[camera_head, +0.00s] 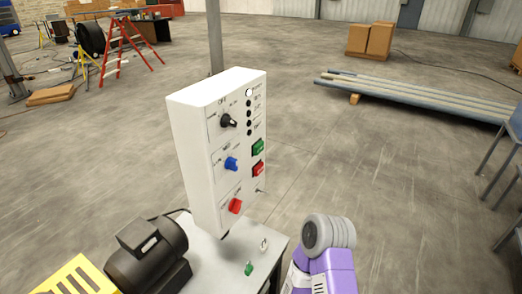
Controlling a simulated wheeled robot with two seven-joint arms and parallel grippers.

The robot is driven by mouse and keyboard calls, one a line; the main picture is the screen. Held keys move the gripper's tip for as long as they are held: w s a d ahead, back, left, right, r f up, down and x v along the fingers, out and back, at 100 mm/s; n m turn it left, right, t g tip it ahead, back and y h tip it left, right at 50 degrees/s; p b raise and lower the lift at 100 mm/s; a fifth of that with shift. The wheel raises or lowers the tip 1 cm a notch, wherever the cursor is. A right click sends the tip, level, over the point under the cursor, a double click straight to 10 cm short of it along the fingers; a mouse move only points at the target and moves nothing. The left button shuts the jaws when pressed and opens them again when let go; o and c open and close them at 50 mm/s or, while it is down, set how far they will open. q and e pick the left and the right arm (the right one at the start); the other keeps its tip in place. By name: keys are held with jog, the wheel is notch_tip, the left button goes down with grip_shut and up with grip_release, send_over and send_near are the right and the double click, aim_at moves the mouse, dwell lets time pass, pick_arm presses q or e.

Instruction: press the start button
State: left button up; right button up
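A white control box (212,150) stands upright in the middle of the view, its panel facing right and toward me. A green button (258,147) is on the panel's right side, above a red button (258,169); their labels are too small to read, so I cannot confirm which is start. A black knob (229,121), a blue knob (231,163) and a red knob (235,206) run down the panel. A purple and grey part of my arm shows at bottom right, apart from the panel. No gripper fingers show.
A grey stand top (215,262) below the box holds a black motor (147,255) and a small green piece (249,268). A yellow slotted part (75,280) is at bottom left. A grey post (215,35) rises behind the box.

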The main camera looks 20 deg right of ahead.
grip_shut()
dwell(1.5)
